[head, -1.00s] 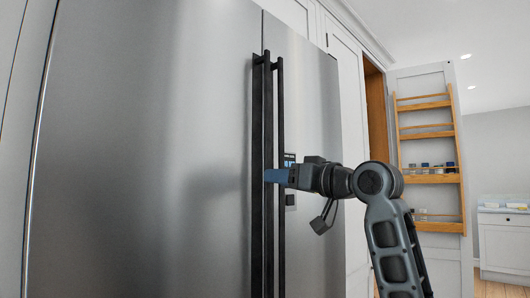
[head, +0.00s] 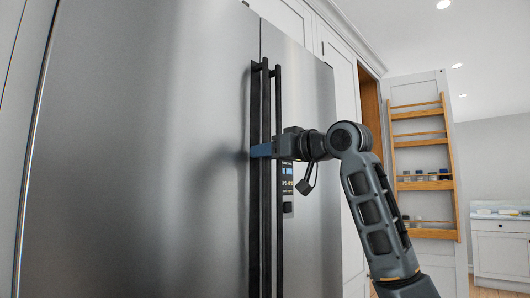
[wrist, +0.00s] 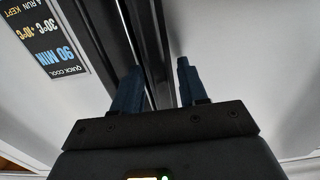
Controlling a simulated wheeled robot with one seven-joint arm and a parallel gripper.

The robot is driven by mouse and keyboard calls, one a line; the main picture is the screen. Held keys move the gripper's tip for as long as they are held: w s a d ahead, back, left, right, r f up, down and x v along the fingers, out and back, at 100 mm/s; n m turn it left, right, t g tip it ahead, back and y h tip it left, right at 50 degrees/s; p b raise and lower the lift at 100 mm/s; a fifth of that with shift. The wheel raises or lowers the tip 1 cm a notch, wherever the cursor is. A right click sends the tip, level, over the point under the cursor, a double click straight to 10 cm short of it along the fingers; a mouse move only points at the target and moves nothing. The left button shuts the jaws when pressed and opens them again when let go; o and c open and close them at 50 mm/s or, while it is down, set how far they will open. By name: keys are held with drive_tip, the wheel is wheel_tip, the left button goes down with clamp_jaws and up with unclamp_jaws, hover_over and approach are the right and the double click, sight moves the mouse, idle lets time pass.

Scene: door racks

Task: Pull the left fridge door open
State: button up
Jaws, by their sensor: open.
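The left fridge door (head: 150,150) is a wide steel panel filling the left of the head view, and it looks shut. Its long black upright handle (head: 254,215) runs beside the right door's handle (head: 279,235). My gripper (head: 262,151) is at the handles, its blue fingers reaching across toward the left one. In the wrist view my open gripper (wrist: 158,85) has one blue finger on each side of a dark handle bar (wrist: 152,45). I cannot tell whether the fingers touch the bar.
The right fridge door (head: 308,120) carries a small display panel (head: 287,178), and its label (wrist: 48,40) shows in the wrist view. A door rack with wooden shelves (head: 425,185) stands open at right. A white cabinet (head: 502,250) is farther back.

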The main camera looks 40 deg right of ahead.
drive_tip(key=shift+w, duration=0.35)
drive_tip(key=shift+c, duration=0.3)
clamp_jaws()
